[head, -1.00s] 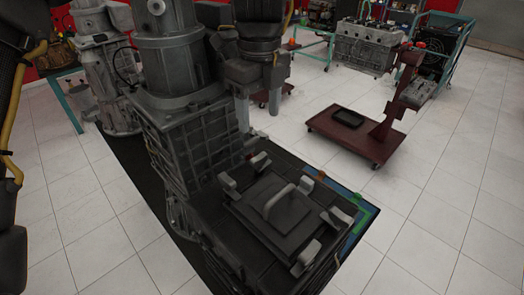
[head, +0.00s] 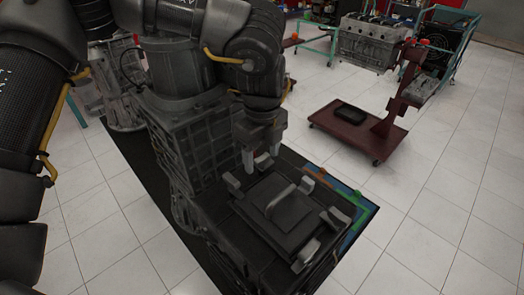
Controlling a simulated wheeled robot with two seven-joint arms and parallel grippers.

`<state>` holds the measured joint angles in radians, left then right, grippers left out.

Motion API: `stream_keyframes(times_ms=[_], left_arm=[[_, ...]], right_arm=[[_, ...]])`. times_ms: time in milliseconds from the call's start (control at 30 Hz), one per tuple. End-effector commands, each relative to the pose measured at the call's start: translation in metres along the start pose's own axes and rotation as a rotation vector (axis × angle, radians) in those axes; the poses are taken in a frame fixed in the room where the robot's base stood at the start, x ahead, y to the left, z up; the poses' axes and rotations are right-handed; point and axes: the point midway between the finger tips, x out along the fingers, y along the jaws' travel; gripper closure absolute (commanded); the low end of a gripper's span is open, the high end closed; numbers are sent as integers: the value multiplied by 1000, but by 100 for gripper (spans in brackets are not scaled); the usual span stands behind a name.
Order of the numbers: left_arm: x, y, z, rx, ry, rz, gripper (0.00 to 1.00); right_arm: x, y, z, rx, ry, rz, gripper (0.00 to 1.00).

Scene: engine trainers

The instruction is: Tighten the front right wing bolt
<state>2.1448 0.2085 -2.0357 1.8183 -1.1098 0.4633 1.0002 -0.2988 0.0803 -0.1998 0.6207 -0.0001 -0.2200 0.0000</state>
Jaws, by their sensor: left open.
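A dark square cover plate (head: 268,232) with a grey arched handle (head: 281,199) lies on top of the dark housing. Grey wing bolts stand around it: one at the left corner (head: 229,183), one at the far corner (head: 263,161), one at the right (head: 338,217) and one at the near side (head: 306,254). I cannot tell which is called front right. My left gripper (head: 262,159) is open and points down, its fingertips close around the far wing bolt; contact is unclear. My right gripper is out of view.
A red wheeled stand (head: 345,138) and an engine block (head: 368,42) are farther back. Tiled floor (head: 440,220) is clear at the right.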

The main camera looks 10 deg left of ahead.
Motion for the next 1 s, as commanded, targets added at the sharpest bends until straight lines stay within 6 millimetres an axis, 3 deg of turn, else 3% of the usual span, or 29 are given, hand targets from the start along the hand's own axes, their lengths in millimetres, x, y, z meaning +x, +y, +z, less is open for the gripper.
stream_keyframes(times_ms=[167,500,767,1000], left_arm=[[0,0,0,0,0,0,41],[0,0,0,0,0,0,83],[0,0,0,30,0,1,83],[1,0,0,159,3,0,83]], right_arm=[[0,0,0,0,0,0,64],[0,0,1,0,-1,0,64],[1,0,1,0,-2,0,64],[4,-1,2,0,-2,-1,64]])
